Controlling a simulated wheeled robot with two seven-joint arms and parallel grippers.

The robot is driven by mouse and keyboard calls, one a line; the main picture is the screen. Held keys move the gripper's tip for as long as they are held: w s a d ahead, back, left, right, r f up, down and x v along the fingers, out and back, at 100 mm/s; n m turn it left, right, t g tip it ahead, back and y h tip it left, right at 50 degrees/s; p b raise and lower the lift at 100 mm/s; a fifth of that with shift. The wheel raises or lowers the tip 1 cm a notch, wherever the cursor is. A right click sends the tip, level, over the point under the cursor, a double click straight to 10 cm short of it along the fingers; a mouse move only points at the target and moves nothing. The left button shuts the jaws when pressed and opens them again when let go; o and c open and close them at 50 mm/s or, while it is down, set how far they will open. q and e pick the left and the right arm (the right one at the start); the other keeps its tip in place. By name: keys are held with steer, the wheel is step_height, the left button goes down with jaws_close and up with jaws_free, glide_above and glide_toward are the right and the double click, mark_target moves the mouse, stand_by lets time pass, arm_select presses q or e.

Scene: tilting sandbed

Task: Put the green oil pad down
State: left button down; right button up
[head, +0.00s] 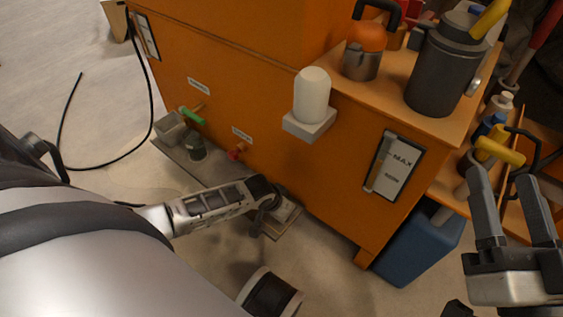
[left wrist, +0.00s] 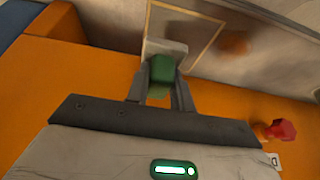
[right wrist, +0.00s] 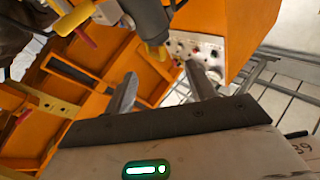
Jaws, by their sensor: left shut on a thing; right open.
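The green oil pad (left wrist: 161,68) is a small green block between the fingers of my left gripper (left wrist: 160,82) in the left wrist view. That gripper is shut on it, above a pale tray (left wrist: 208,30) and right by a small grey-white piece (left wrist: 168,48). In the head view my left gripper (head: 268,207) is low by the orange cabinet, at the near end of the floor tray (head: 192,165); the pad is hidden there. Whether the pad touches the tray is unclear. My right gripper (head: 510,185) is open and empty at the right; its fingers also show in the right wrist view (right wrist: 160,78).
The orange cabinet (head: 240,100) carries a green-handled valve (head: 192,116), a red knob (head: 236,153) and a white bottle (head: 311,95) on a bracket. A grey box (head: 169,128) and a dark green jar (head: 196,148) stand on the tray's far end. A blue container (head: 415,245) stands right.

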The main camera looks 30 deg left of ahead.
arm_select(q)
step_height(320, 180, down, 3)
steer(key=shift+f+b, duration=0.1)
steer(key=shift+b, duration=0.6)
arm_select(e)
step_height(320, 180, up, 4)
steer(key=n+y, duration=0.1)
steer(key=n+t+y, duration=0.1)
steer(key=n, duration=0.1)
steer(key=shift+s+f+t, duration=0.1)
steer(key=shift+f+t, duration=0.15)
steer(key=shift+t, duration=0.05)
arm_select(q)
steer(key=c, duration=1.2)
jaws_free()
steer(key=shift+f, duration=0.1)
arm_select(e)
steer(key=shift+r+n, duration=0.1)
steer(key=shift+n, duration=0.2)
